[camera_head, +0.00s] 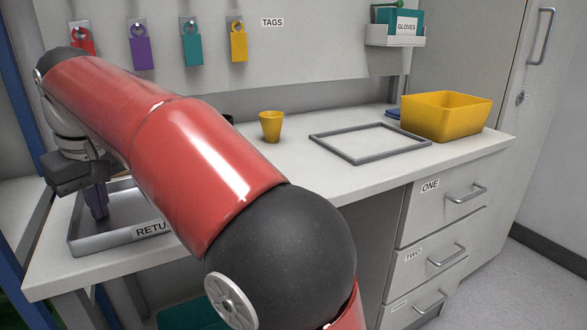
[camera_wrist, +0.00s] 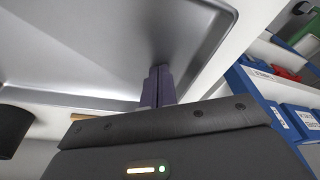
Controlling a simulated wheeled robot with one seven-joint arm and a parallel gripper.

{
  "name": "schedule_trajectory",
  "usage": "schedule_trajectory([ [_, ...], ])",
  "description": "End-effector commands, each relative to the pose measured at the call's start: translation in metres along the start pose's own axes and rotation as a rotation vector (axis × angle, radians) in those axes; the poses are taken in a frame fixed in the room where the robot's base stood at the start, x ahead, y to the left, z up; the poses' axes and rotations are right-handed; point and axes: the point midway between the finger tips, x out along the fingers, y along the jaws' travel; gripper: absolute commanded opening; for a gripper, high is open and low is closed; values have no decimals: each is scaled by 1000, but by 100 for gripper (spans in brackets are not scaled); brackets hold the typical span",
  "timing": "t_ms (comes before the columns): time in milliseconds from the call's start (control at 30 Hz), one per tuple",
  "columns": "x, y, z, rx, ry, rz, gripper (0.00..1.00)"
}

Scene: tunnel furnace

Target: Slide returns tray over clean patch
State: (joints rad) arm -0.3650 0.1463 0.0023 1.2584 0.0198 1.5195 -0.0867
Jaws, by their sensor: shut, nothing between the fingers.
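The returns tray (camera_head: 110,245) is a shallow grey metal tray at the left end of the bench, its front label partly hidden by my arm. The tray (camera_wrist: 90,45) fills the upper left of the wrist view, and the part of it in view is empty. My gripper (camera_head: 98,212) points down into the tray with its fingers shut and empty. In the wrist view the fingertips (camera_wrist: 160,68) are inside the tray near a side wall; I cannot tell whether they touch it. I see no clearly marked clean patch; a grey rectangular frame (camera_head: 375,157) lies flat on the bench at right.
A yellow cup (camera_head: 271,126) stands on the bench between tray and frame. A dark object (camera_head: 228,118) is mostly hidden behind my arm. A yellow bin (camera_head: 446,116) stands at the right end. Colored tags (camera_head: 192,48) hang on the back panel.

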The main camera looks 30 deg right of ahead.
Motion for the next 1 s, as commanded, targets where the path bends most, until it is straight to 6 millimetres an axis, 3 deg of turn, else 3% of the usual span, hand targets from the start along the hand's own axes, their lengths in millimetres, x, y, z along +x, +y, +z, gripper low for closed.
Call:
schedule_trajectory([
  [33,13,-2,3,-6,-31,-8,0],
  [467,11,15,10,3,-37,3,0],
  [1000,-55,14,-6,1,-19,2,0],
])
